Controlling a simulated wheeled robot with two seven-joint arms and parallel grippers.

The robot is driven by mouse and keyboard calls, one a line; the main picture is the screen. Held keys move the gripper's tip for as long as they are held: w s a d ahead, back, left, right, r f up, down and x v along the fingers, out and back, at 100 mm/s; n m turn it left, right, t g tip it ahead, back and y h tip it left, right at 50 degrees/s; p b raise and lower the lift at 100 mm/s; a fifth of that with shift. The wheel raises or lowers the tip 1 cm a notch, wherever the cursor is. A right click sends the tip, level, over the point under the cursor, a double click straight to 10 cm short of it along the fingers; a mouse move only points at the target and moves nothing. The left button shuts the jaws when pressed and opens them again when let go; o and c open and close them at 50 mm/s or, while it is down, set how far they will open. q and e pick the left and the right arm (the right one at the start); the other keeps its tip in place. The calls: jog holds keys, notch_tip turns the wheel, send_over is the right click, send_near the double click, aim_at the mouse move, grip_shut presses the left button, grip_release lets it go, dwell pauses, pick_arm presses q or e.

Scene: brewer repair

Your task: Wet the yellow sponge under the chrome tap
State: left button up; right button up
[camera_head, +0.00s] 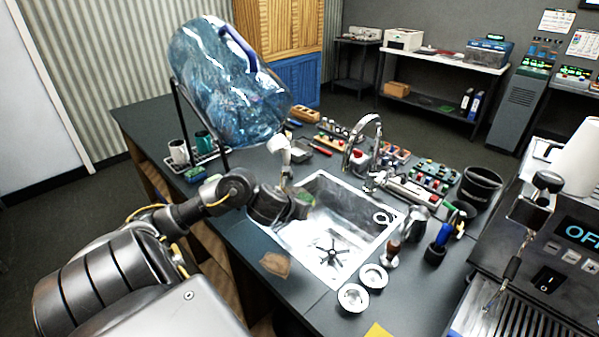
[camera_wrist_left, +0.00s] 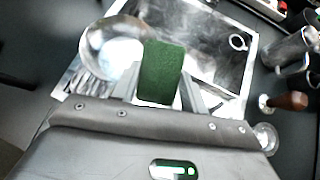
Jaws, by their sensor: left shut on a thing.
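My left gripper (camera_head: 300,204) is over the left side of the steel sink (camera_head: 375,252). It is shut on a green-faced sponge (camera_wrist_left: 162,72), which stands up between the two fingers in the left wrist view. No yellow shows on the held sponge from these views. The chrome tap (camera_head: 377,128) arches over the far side of the sink, to the right of and beyond the gripper. I see no clear stream of water from it. A flat yellow piece (camera_head: 378,331) lies at the bottom edge of the head view, partly cut off. My right gripper is not in view.
A large blue water bottle (camera_head: 222,90) leans in a stand behind my left arm. Metal cups (camera_head: 353,298) and a wooden-handled tamper (camera_head: 392,252) stand along the near right sink edge. The coffee machine (camera_head: 560,245) fills the right. A brown piece (camera_head: 275,264) lies left of the sink.

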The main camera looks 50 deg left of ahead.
pick_arm(q)
jog(key=shift+w+f, duration=0.1)
jog(key=shift+w, duration=0.05)
jog(key=shift+w+d+f, duration=0.1)
jog(key=shift+w, duration=0.45)
jog(key=w+d+f+b, duration=0.1)
jog(key=w+b, duration=0.3)
jog(key=w, duration=0.5)
jog(key=shift+w+d+f+b, duration=0.2)
jog(key=shift+w+f+b, duration=0.15)
jog(key=shift+f, duration=0.2)
jog(key=shift+w+d+f+b, duration=0.1)
jog(key=shift+w+b, duration=0.35)
jog(key=shift+w, duration=0.3)
jog(key=shift+w+d+f+b, duration=0.1)
jog(key=shift+w+b, duration=0.3)
jog(key=shift+w, duration=0.3)
jog(key=shift+s, duration=0.1)
